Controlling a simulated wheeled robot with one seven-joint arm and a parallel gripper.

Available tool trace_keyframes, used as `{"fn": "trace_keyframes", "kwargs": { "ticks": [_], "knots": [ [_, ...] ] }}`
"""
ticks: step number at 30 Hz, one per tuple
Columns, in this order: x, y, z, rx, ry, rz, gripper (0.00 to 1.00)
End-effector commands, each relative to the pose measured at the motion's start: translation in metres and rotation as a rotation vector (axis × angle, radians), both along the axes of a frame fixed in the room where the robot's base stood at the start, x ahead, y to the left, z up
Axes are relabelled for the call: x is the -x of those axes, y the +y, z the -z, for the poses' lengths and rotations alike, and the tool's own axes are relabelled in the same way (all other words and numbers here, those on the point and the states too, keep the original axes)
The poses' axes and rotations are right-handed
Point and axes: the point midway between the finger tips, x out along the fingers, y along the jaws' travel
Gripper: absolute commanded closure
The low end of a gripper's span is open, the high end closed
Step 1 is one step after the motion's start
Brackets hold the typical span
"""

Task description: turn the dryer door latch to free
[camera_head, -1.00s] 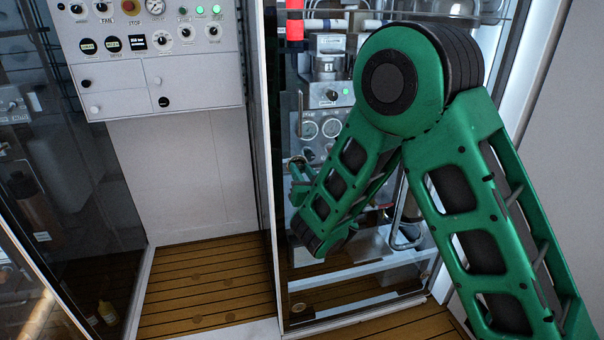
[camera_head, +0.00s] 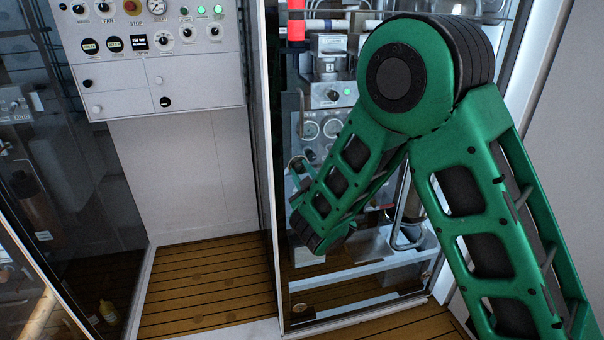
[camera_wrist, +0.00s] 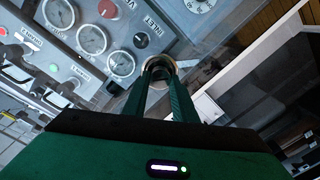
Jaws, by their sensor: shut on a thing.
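The dryer door latch (camera_wrist: 160,62) shows in the wrist view as a round, brass-coloured rim at the fingertips of my gripper (camera_wrist: 160,75). The two green fingers are close together and shut on it. The fingers cover most of the latch, so its turned angle cannot be told. In the head view my gripper (camera_head: 300,172) is small and partly hidden by my green arm, at the glass front of the right cabinet. The latch is hard to make out there.
Dial gauges (camera_wrist: 92,40) and switches lie behind the glass. A white control panel (camera_head: 150,60) hangs at upper left over an empty bay with a slatted wooden floor (camera_head: 205,295). A dark glass panel (camera_head: 75,190) stands at the left. A pale wall (camera_head: 570,150) bounds the right.

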Motion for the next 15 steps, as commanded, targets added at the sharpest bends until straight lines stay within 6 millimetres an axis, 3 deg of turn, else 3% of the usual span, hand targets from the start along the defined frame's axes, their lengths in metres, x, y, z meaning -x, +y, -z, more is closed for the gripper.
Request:
{"fn": "trace_keyframes", "kwargs": {
  "ticks": [15],
  "knots": [
    [-0.0004, -0.0021, 0.0030, 0.451, -0.124, 0.006, 0.98]
  ]
}}
